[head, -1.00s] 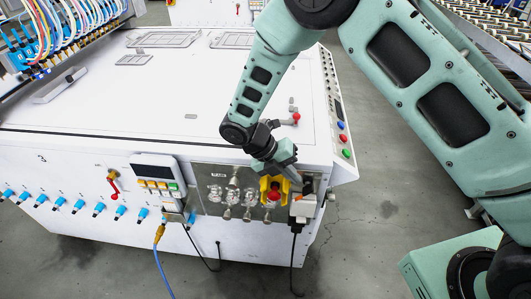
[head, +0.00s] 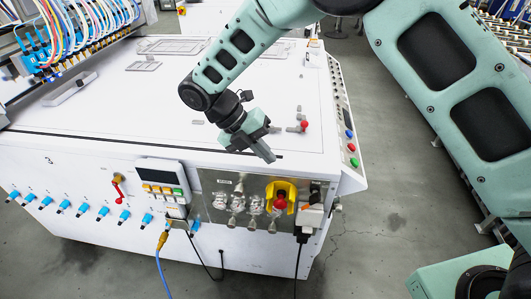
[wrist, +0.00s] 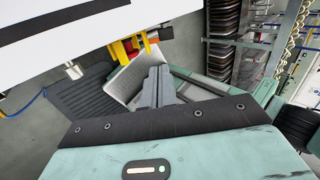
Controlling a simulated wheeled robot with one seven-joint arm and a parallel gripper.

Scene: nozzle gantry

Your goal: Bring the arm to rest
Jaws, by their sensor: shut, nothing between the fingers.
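My gripper (head: 268,152) is shut and empty in the head view. It hangs above the right front part of the white machine top (head: 120,112), with its fingers pointing down and to the right toward the front edge. In the wrist view my gripper (wrist: 160,75) shows its two fingers together, with nothing between them. My arm bends down from the upper right to the wrist, and no part of it visibly touches the machine.
A rack of hoses (head: 70,30) is at the left. Grey floor (head: 385,200) is open at the right.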

